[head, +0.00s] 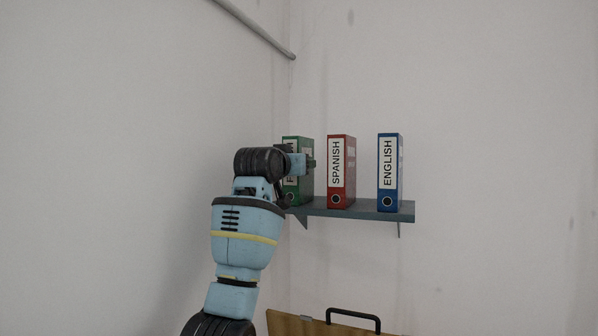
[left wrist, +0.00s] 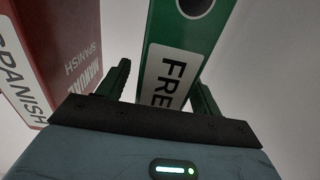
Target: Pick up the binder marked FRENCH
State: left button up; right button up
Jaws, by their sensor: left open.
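The green binder (head: 304,190) stands upright at the left end of the wall shelf (head: 360,210). Its label is partly hidden by my arm in the head view; in the left wrist view the green binder (left wrist: 195,35) shows the letters "FRE". My left gripper (head: 308,162) is at the binder's upper half. In the left wrist view my left gripper (left wrist: 162,90) is open, with one finger on each side of the binder's spine. I cannot tell whether the fingers touch it. My right gripper is not in view.
A red binder marked SPANISH (head: 347,170) stands close to the right, and a blue binder marked ENGLISH (head: 391,170) stands farther right. A wall is close on the left. A wooden board with a black handle (head: 353,318) is below the shelf.

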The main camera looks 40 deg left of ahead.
pick_arm(q)
jog(key=shift+w+a, duration=0.1)
jog(key=shift+w, duration=0.2)
jog(key=shift+c, duration=0.4)
jog(key=c, duration=1.2)
jog(key=shift+r, duration=0.2)
jog(key=shift+r, duration=4.9)
